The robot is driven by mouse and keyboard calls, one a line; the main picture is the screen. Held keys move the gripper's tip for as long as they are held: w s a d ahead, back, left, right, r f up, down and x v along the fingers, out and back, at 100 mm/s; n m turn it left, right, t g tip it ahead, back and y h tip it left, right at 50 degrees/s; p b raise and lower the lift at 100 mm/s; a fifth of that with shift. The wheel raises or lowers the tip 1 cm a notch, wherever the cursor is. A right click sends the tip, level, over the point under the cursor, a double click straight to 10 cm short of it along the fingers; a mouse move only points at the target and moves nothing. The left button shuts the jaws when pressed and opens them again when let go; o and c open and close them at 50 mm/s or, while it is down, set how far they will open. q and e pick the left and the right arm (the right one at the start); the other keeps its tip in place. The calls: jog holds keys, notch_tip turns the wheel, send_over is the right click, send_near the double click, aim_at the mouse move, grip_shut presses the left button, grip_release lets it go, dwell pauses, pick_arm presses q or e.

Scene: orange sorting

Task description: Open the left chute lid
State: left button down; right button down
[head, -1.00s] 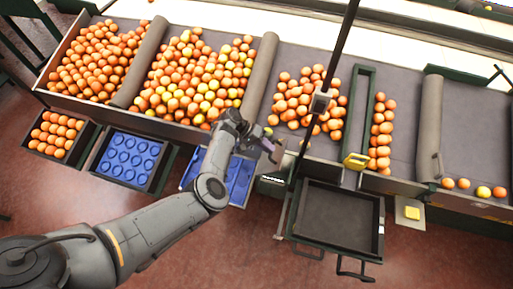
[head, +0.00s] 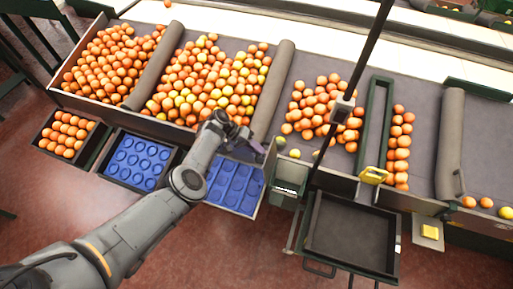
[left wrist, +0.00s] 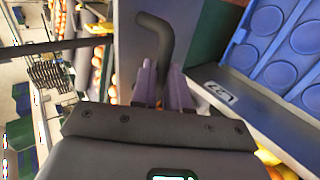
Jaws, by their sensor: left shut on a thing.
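My left gripper (head: 258,148) is at the front edge of the sorting table, above the right-hand blue tray. In the left wrist view its two purple fingers (left wrist: 161,75) are shut on a dark grey bent handle (left wrist: 154,28). The handle stands by a plain grey panel (left wrist: 190,28), which looks like the left chute lid. In the head view a narrow grey panel (head: 269,158) stands just right of the gripper, beside the chute opening. The exact grip is partly hidden by the fingers. My right gripper is not in view.
Oranges (head: 320,105) lie in the lane behind the chute, with several yellowish ones near the front. The blue tray (head: 236,186) lies below the gripper. A dark empty bin (head: 350,235) stands right of it. A yellow handle (head: 373,175) sits farther right.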

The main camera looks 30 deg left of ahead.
pick_arm(q)
jog(key=shift+s+d+f, duration=0.3)
jog(key=shift+d+f, duration=0.1)
jog(key=shift+d, duration=0.1)
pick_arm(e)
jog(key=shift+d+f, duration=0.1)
pick_arm(q)
jog(key=c, duration=1.4)
grip_release()
jog(key=shift+o, duration=1.2)
jog(key=shift+s+d+f, duration=0.15)
jog(key=shift+s+d, duration=0.05)
jog(key=shift+d, duration=0.1)
jog(key=shift+o, duration=0.2)
jog(key=shift+w+a+r, duration=0.2)
jog(key=shift+a+r, duration=0.05)
jog(key=shift+a, duration=0.1)
jog(key=p+v, duration=0.1)
jog(key=v, duration=0.9)
jog(key=shift+a+r, duration=0.2)
jog(key=shift+a, duration=0.1)
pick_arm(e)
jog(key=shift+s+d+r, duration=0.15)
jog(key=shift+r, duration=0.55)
